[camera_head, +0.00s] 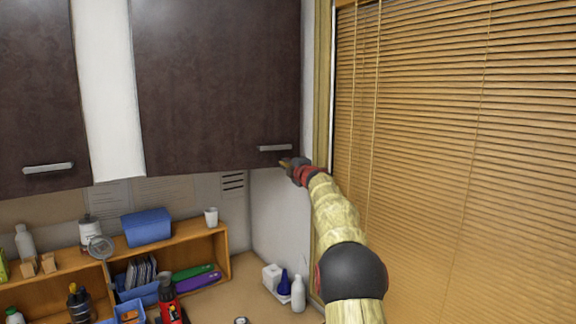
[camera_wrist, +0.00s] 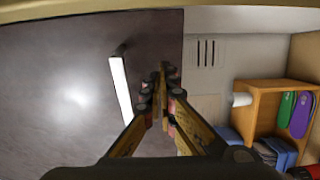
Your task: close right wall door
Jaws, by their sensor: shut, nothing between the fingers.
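The right wall door (camera_head: 215,85) is a dark brown cabinet door high on the wall, with a grey bar handle (camera_head: 275,148) near its lower right corner. It looks nearly flat along the cabinet; I cannot tell whether a small gap remains behind it. My gripper (camera_head: 284,163) is at the door's lower right corner, just below the handle. In the wrist view my gripper (camera_wrist: 163,72) is shut and empty, its tips over the door (camera_wrist: 60,100) near its bottom edge, beside the handle (camera_wrist: 121,88) and not around it. Whether the tips touch the door is unclear.
Another dark wall door (camera_head: 35,90) hangs at the left beyond a white panel (camera_head: 108,80). Window blinds (camera_head: 460,130) fill the right side, close to my arm. Below stands a wooden shelf (camera_head: 222,255) with boxes and bottles; a white bottle (camera_head: 298,295) stands near the corner.

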